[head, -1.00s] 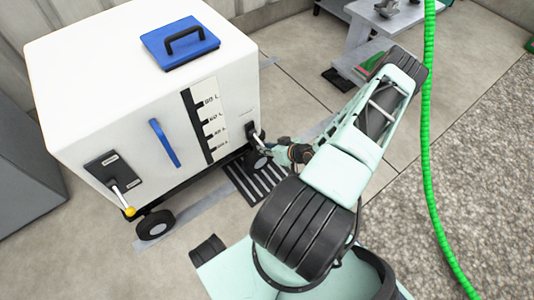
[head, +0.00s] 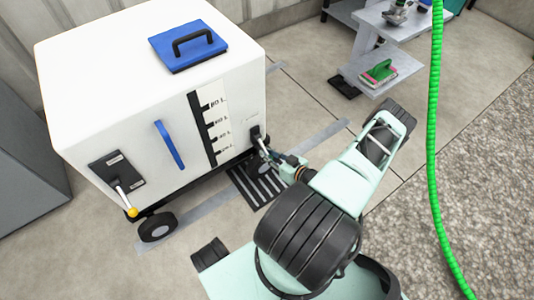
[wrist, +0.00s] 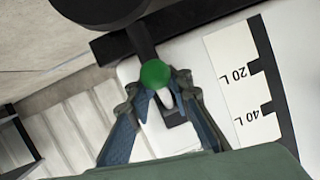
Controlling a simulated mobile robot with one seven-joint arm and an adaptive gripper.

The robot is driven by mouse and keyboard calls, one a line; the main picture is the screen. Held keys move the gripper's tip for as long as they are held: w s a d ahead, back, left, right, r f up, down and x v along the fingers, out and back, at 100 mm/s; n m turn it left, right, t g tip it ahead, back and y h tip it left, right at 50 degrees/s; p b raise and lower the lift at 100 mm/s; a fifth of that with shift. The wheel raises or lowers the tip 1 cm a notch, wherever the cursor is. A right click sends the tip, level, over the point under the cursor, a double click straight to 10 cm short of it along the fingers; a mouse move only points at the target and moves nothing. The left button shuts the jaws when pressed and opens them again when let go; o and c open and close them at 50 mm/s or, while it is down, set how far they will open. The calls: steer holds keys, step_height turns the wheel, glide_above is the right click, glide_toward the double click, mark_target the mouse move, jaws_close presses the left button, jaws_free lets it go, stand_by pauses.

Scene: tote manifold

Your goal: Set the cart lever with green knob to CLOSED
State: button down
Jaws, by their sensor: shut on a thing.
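The white cart (head: 110,60) stands at the left of the head view. The green knob (wrist: 155,73) sits between the fingertips of my gripper (wrist: 160,82) in the wrist view, and the gripper is shut on it. In the head view my gripper (head: 274,157) is at the lever plate (head: 256,134) near the cart's lower right front corner. The lever slants down and right from that plate. Its knob is hidden by the fingers there, and the plate's labels are too small to read.
A second lever with a yellow knob (head: 132,212) is at the cart's front left. A blue handle (head: 168,146) and level scale (head: 212,130) lie between the levers. A green hose (head: 433,130) hangs at the right. A grey stand (head: 375,65) is behind my arm.

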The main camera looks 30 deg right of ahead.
mark_target(267, 154)
steer(key=shift+s+a+f, duration=0.1)
steer(key=shift+s+f, duration=0.1)
steer(key=shift+f, duration=0.1)
steer(key=c, duration=2)
jaws_free()
steer(key=shift+r, duration=0.1)
steer(key=shift+w+r, duration=0.1)
steer(key=shift+w, duration=0.05)
steer(key=shift+r, duration=0.3)
step_height(267, 154, up, 9)
steer(key=shift+r, duration=0.1)
